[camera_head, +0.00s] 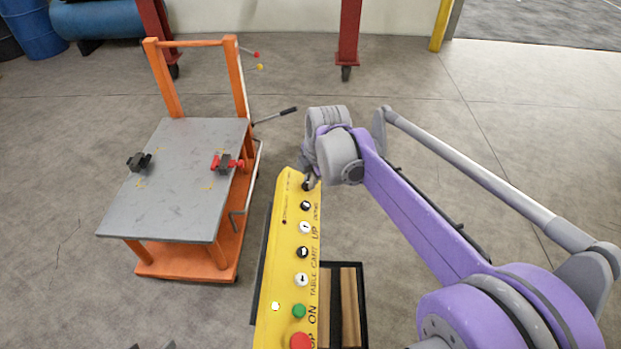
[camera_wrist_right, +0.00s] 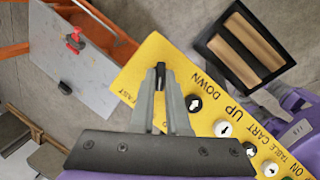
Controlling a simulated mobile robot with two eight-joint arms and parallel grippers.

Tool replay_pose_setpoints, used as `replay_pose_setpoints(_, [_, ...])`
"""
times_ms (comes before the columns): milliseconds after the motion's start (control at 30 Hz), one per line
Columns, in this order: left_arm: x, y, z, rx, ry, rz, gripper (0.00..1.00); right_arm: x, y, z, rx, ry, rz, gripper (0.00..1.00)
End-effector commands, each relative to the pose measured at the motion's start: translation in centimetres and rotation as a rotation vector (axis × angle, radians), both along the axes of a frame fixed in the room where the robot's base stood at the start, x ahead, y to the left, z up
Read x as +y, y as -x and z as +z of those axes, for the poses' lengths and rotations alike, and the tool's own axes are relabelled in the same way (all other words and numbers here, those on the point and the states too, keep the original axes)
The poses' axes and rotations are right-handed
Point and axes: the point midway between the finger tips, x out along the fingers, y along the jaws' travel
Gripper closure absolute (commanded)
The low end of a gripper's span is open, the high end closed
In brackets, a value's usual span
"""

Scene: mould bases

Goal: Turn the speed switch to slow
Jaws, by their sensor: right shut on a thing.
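The yellow control panel (camera_head: 283,262) runs lengthwise in front of me, with a row of knobs and buttons. The speed switch (camera_wrist_right: 149,87) is a small black knob at its far end, by the printed word FAST. My right gripper (camera_head: 308,181) reaches down over that end. In the right wrist view its grey fingers (camera_wrist_right: 160,72) are closed around the knob. The fingers hide part of the knob and of the lettering, so I cannot tell its exact setting. Two small dark shapes at the bottom edge of the head view may be my left gripper's tips.
Other black and white knobs (camera_head: 302,252), a green button (camera_head: 299,311) and a red button (camera_head: 300,341) follow along the panel. A black frame with wooden slats (camera_head: 350,300) stands beside it. An orange cart with a grey top (camera_head: 175,175) stands to the left.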

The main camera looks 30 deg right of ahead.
Motion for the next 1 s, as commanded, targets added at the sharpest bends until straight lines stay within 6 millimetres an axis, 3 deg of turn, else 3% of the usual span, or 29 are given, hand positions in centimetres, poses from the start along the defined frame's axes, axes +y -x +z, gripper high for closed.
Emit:
replay_pose_setpoints(500, [0.00,0.02,-0.03,0.000,0.000,0.000,0.25,0.09,0.08,-0.11,-0.007,0.003,0.018,1.00])
replay_pose_setpoints(533, [0.00,0.02,-0.03,0.000,0.000,0.000,0.25,0.08,0.08,-0.11,-0.007,0.003,0.018,0.85])
replay_pose_setpoints(700, [0.00,0.02,-0.03,0.000,0.000,0.000,0.25,0.08,0.05,-0.10,-0.007,0.003,0.017,0.56])
replay_pose_setpoints(1000, [0.00,0.00,-0.01,0.000,0.000,0.000,0.25,0.04,0.05,0.02,-0.008,0.004,0.017,0.56])
